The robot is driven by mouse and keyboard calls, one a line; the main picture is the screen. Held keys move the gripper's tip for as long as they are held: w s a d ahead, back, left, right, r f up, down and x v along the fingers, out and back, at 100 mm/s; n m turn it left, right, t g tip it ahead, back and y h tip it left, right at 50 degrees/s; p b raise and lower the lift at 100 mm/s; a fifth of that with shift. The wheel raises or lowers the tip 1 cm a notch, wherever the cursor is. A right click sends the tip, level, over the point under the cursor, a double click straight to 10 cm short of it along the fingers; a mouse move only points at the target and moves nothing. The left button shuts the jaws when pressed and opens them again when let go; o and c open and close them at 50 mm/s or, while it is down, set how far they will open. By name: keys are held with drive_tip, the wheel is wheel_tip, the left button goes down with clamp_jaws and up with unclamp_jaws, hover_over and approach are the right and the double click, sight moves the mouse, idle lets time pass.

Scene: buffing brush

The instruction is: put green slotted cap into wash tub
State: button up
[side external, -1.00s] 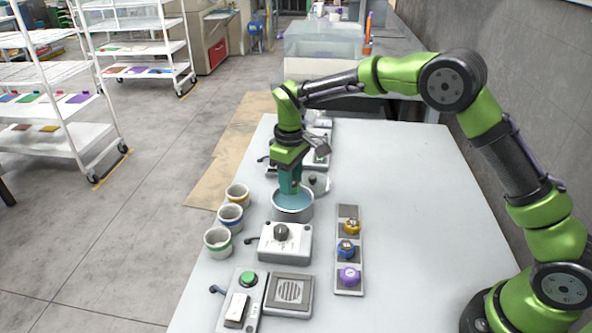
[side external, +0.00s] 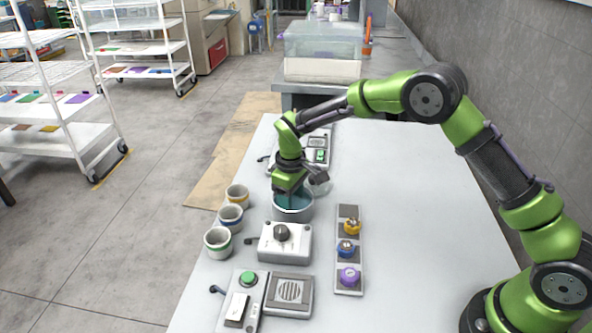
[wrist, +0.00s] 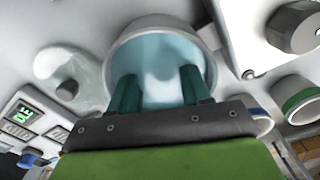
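The wash tub (side external: 293,213) is a round grey metal pot of pale blue liquid in the middle of the left half of the table. My gripper (side external: 289,197) points down into its mouth, with the fingertips inside the rim. In the wrist view, the two dark teal fingers (wrist: 158,82) stand apart, with only the tub's blue liquid and a white glare between them. The tub's pale rim (wrist: 150,22) curves around them. I cannot make out the green slotted cap in any view; the liquid and my gripper hide part of the tub's inside.
A strip (side external: 348,225) right of the tub holds yellow, blue and purple caps. Three banded cups (side external: 231,218) stand to the left. A knob box (side external: 286,243) is close in front, and a device with a green display (side external: 318,150) stands behind.

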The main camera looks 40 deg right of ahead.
drive_tip(key=s+d+r+m+t, duration=0.1)
drive_tip(key=s+r, duration=0.1)
drive_tip(key=r, duration=0.8)
drive_tip(key=s+d+r+m, duration=0.1)
drive_tip(key=s+r, duration=0.1)
drive_tip(key=r, duration=0.7)
drive_tip(key=s+d+r+m+t+y, duration=0.1)
drive_tip(key=s+d+r+m+t, duration=0.15)
drive_tip(key=s+r, duration=0.5)
drive_tip(key=s+d+f+m+t, duration=0.1)
drive_tip(key=s+m+t, duration=0.1)
drive_tip(key=s, duration=0.6)
drive_tip(key=s+d+f+m+t+y, duration=0.1)
drive_tip(key=s+f+m, duration=0.1)
drive_tip(key=s, duration=0.6)
drive_tip(key=shift+s+f+t, duration=0.15)
drive_tip(key=shift+f+t, duration=0.05)
drive_tip(key=shift+t, duration=0.15)
